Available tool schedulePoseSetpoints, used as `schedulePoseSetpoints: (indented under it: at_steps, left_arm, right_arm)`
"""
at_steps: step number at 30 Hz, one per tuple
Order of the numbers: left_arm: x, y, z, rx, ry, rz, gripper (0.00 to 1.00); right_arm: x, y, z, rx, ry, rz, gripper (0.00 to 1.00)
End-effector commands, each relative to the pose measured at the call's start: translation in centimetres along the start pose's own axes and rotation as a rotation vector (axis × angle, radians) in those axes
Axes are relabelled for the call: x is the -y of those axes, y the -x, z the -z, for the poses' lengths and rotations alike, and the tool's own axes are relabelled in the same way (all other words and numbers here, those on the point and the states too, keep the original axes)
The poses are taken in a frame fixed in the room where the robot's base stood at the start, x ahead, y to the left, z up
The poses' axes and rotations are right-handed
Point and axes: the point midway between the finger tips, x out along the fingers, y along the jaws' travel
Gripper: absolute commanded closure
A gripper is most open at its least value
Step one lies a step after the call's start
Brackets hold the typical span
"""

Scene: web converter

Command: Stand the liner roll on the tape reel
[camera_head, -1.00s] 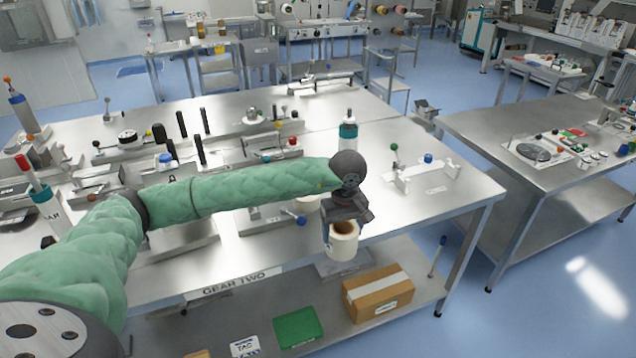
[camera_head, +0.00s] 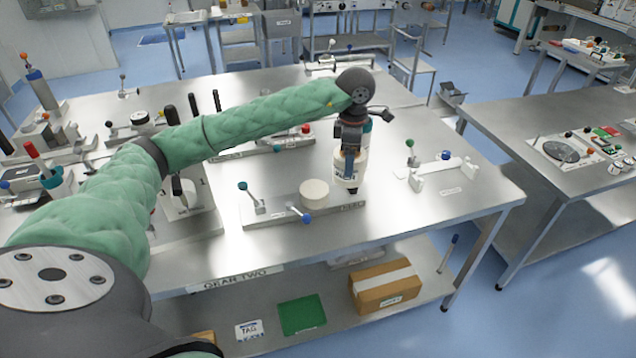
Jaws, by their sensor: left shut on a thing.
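My left gripper (camera_head: 349,172) is shut with its fingers pointing down over the middle table. A pale roll, the liner roll (camera_head: 341,171), shows at its fingers. The fingers and a white bottle close behind make its outline hard to read, and I cannot see its core. A cream, short round drum, apparently the tape reel (camera_head: 314,192), lies flat on a metal base plate just left of the gripper. The held roll is right of the reel and looks apart from it. My right gripper is not in view.
A teal-capped bottle (camera_head: 367,126) stands behind the gripper. A green-knobbed lever (camera_head: 243,187) and a blue-knobbed handle (camera_head: 306,219) flank the reel. A white bracket fixture (camera_head: 440,170) stands to the right. The lower shelf holds a cardboard box (camera_head: 385,288).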

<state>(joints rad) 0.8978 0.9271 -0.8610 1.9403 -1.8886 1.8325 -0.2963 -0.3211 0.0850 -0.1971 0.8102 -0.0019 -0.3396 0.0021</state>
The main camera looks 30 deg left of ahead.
Motion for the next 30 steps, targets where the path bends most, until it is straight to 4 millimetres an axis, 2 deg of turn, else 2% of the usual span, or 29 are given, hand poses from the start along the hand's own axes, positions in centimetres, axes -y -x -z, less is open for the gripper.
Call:
schedulePoseSetpoints:
  at_steps: [5, 15, 21, 30]
  left_arm:
    - [-0.9, -0.5, 1.4, 0.000, 0.034, 0.001, 0.60]
    - [-4.0, -4.3, 6.8, -0.002, 0.032, 0.000, 0.60]
    - [-5.5, -6.0, 9.3, 0.000, 0.030, 0.000, 0.60]
    - [-6.0, -7.4, 10.2, 0.001, 0.027, 0.001, 0.60]
  right_arm:
    - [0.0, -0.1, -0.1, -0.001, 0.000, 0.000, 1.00]
    - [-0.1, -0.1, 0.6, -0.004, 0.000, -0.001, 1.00]
    - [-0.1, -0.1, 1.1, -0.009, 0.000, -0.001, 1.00]
    - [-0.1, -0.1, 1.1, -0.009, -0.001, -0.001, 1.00]
